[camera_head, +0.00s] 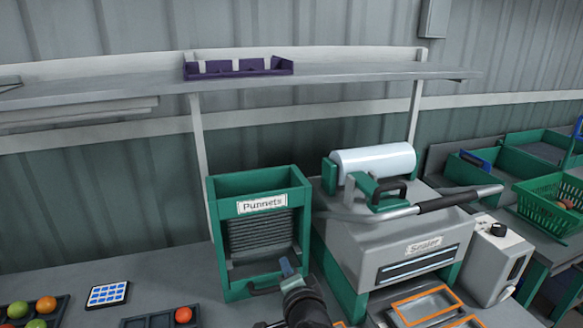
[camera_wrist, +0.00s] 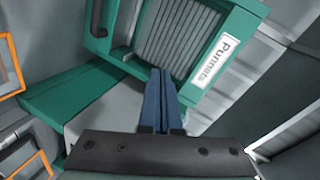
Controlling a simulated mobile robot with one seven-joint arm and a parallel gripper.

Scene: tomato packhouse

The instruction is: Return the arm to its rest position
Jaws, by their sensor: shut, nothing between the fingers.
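My gripper (camera_head: 288,268) is at the bottom middle of the head view, in front of the green punnet dispenser (camera_head: 216,245). In the wrist view my gripper (camera_wrist: 160,76) shows its two blue fingers together, with nothing between them. The fingertips point at the dispenser (camera_wrist: 222,22), whose stack of grey punnets and "Punnets" label show behind them. I cannot tell how far the fingertips are from the dispenser. My dark arm comes up from the bottom edge of the head view.
The sealer (camera_head: 440,240) with its film roll (camera_head: 375,161) stands right of the dispenser. Trays with tomatoes (camera_head: 183,314) and a blue-and-white pad (camera_head: 107,294) lie left. A shelf (camera_head: 340,72) with a purple tray (camera_head: 240,70) runs above. Green crates (camera_head: 548,208) stand far right.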

